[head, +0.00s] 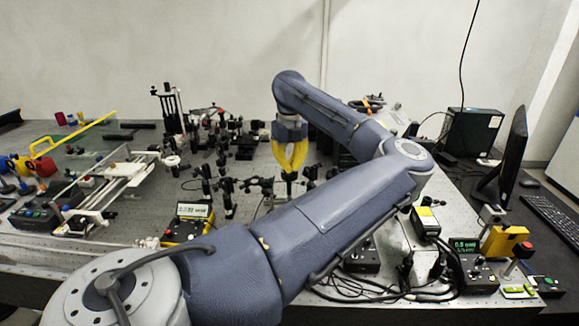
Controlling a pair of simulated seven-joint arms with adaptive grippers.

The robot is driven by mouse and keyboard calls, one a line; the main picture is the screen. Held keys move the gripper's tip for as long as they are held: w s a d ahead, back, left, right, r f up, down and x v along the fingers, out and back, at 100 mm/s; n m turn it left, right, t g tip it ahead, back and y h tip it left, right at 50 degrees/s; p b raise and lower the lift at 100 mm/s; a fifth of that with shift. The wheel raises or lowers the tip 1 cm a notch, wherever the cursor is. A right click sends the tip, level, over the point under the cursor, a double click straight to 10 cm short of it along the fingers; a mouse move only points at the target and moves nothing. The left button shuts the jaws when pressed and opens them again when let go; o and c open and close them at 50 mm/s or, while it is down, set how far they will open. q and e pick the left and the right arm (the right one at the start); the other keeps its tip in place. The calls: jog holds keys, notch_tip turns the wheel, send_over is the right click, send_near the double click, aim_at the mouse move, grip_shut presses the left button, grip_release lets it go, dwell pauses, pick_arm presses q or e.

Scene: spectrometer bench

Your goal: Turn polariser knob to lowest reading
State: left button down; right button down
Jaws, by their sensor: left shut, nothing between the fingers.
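My left gripper (290,168) has yellow fingers that point down over the middle of the bench. Its fingertips are together with nothing held between them. They are right above a small dark mount (289,178) on a post; I cannot tell whether they touch it. I cannot make out for certain which part is the polariser knob. A yellow meter (185,230) with a lit display stands left of my arm. A dark box with a green readout (464,245) is at the right; its digits are too small to read surely. My right gripper is not in view.
Several dark optic mounts (228,188) crowd the bench around the gripper. My own arm hides much of the bench's front middle. Cables and small boxes (362,255) lie at front right. A monitor (505,158) and a keyboard (555,215) stand at the right. A glass panel rig is at left.

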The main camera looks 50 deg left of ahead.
pick_arm(q)
jog(key=n, duration=1.2)
jog(key=shift+n, duration=0.4)
dwell(0.3)
jog(key=c, duration=2.2)
grip_release()
jog(key=c, duration=1.3)
grip_release()
jog(key=shift+c, duration=0.2)
notch_tip(320, 180, up, 12)
